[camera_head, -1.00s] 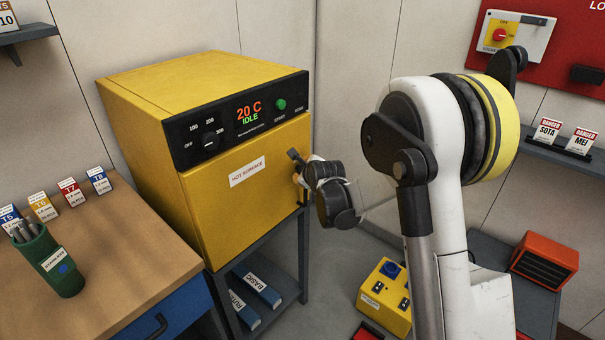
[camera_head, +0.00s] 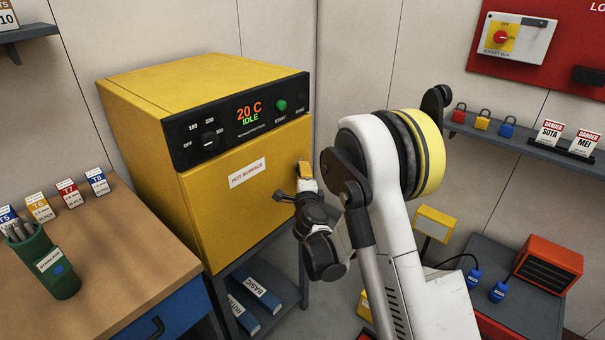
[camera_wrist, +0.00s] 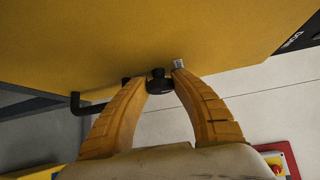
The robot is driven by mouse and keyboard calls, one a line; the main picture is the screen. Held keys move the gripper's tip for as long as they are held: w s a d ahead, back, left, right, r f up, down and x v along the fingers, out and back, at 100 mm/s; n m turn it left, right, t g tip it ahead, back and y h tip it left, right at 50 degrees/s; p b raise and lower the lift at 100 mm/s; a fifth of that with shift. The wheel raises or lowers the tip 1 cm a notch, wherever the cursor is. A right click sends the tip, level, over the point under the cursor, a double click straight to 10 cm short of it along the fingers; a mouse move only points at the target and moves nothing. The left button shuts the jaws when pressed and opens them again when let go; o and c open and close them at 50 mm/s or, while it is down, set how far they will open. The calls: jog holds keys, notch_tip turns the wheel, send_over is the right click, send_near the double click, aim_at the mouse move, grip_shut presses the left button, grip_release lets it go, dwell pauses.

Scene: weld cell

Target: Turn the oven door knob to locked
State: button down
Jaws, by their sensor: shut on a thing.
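The yellow oven (camera_head: 150,100) stands on a dark stand with its door (camera_head: 215,205) shut against the body. My gripper (camera_head: 304,172) is at the door's right edge, reaching up from below right. In the wrist view its yellow fingers (camera_wrist: 157,78) are shut on a small black knob (camera_wrist: 158,84), with one fingertip on each side. A small white tag (camera_wrist: 178,64) with unreadable marks sits beside the knob at the right fingertip. In the head view my gripper hides the knob, and I cannot read which way it points.
The oven's panel has a black dial (camera_head: 209,142), a green button (camera_head: 282,105) and a display reading 20 C IDLE. A black L-shaped bar (camera_wrist: 76,104) is left of the fingers in the wrist view. A workbench (camera_head: 130,230) stands at left, an orange heater (camera_head: 547,267) at right.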

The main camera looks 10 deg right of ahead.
dwell(0.5)
jog(key=c, duration=1)
grip_release()
jog(key=shift+d, duration=0.1)
jog(key=shift+s+r, duration=0.1)
